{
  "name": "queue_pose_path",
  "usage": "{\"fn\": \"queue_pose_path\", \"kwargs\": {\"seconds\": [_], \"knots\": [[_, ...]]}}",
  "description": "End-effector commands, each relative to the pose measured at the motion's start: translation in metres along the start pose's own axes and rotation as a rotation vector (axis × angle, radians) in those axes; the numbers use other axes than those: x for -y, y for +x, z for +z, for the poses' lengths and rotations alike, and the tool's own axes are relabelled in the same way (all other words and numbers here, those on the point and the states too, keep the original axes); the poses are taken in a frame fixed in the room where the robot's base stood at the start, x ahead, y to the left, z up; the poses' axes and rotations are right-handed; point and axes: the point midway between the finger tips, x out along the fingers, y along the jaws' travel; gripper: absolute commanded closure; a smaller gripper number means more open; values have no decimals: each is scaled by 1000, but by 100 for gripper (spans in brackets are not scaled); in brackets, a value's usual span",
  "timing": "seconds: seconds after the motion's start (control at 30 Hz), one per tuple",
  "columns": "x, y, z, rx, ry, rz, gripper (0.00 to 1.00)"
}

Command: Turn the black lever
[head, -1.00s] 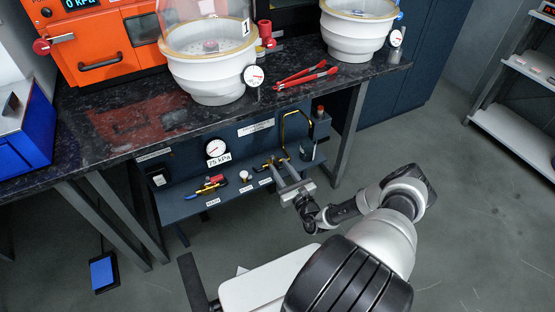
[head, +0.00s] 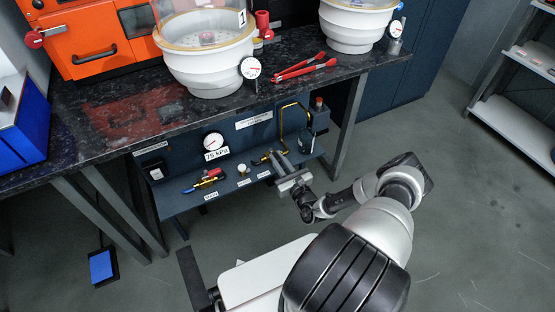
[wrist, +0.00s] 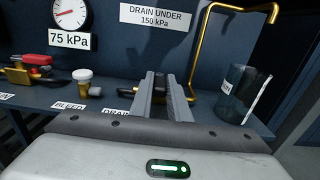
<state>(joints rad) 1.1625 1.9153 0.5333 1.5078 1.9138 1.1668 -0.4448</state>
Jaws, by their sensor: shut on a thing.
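The drain valve's brass fitting (head: 263,159) sits on the shelf below the bench, behind the DRAIN label. In the wrist view a small black part of the valve (wrist: 127,92) shows just left of my fingers. My gripper (head: 278,160) reaches in over the shelf's front edge. In the wrist view its two fingers (wrist: 163,80) point at the back panel, a narrow gap between them. They are shut on the black lever, which they mostly hide. How far the lever is turned cannot be seen.
Left of my gripper are a white-capped bleed valve (wrist: 83,85) and a valve with a red handle (wrist: 36,61). A gauge (wrist: 70,12) sits above a 75 kPa sign. Right are a bent brass pipe (wrist: 205,50) and a clear cup (wrist: 240,95). The bench top (head: 300,85) overhangs the shelf.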

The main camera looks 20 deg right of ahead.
Motion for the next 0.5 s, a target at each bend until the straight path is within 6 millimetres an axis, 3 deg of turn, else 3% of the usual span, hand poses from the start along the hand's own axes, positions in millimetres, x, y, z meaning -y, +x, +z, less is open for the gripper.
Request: {"fn": "queue_pose_path", "kwargs": {"seconds": [0.5], "knots": [[18,4,-2,0,-10,319,100]]}}
